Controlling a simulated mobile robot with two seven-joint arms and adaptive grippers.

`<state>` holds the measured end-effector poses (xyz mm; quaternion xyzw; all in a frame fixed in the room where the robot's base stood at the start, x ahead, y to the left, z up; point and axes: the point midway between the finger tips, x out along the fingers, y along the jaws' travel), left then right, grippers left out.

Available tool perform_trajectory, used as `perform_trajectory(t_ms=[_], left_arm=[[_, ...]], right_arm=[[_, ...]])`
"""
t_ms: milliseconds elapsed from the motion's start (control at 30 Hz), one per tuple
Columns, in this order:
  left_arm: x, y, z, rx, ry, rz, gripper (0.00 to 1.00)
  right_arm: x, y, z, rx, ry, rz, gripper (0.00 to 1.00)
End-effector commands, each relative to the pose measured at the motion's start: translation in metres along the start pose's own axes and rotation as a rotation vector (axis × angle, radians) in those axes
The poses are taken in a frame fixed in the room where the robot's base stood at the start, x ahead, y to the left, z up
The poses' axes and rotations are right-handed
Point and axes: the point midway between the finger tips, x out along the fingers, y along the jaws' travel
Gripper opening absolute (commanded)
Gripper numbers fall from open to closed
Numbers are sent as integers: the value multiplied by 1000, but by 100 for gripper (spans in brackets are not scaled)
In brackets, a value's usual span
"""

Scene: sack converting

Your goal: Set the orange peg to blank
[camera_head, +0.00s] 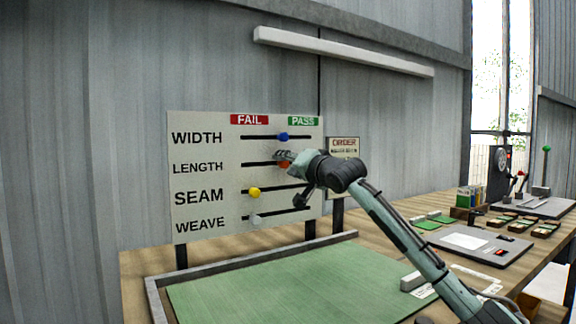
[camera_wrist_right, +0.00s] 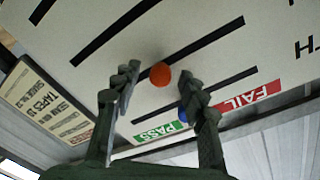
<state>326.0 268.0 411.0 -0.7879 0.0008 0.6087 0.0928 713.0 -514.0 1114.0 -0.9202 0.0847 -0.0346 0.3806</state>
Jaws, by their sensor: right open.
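The orange peg (camera_head: 284,164) sits in the LENGTH slot of the white board (camera_head: 205,220), near the slot's middle, between the FAIL and PASS columns. In the right wrist view the orange peg (camera_wrist_right: 160,75) shows as a round knob between my fingertips. My right gripper (camera_head: 283,155) is at the board, partly covering the peg in the head view. Its fingers (camera_wrist_right: 161,88) are open on either side of the knob, with gaps visible. My left gripper is not in view.
The blue peg (camera_head: 283,136) is mid-slot in the WIDTH row just above. The yellow peg (camera_head: 254,192) and grey peg (camera_head: 256,219) sit towards FAIL below. An order sign (camera_head: 344,144) stands right of the board. A green mat (camera_head: 270,285) lies clear in front.

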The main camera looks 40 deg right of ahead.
Motion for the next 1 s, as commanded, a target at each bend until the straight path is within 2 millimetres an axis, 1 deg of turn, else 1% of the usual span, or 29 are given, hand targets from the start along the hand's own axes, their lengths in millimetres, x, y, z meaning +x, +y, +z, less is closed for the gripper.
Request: perform_trajectory(t_ms=[167,267,700,800,900,1000], left_arm=[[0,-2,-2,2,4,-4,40],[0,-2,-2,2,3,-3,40],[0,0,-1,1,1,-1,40],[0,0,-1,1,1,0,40],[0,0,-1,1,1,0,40],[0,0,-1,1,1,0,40]], right_arm=[[-3,0,0,-1,0,0,43],[-12,1,1,-2,-1,0,43],[-91,1,2,0,-3,0,43],[-105,0,1,1,-2,0,43],[-114,0,1,0,-1,-1,43],[-119,0,1,0,-1,0,43]])
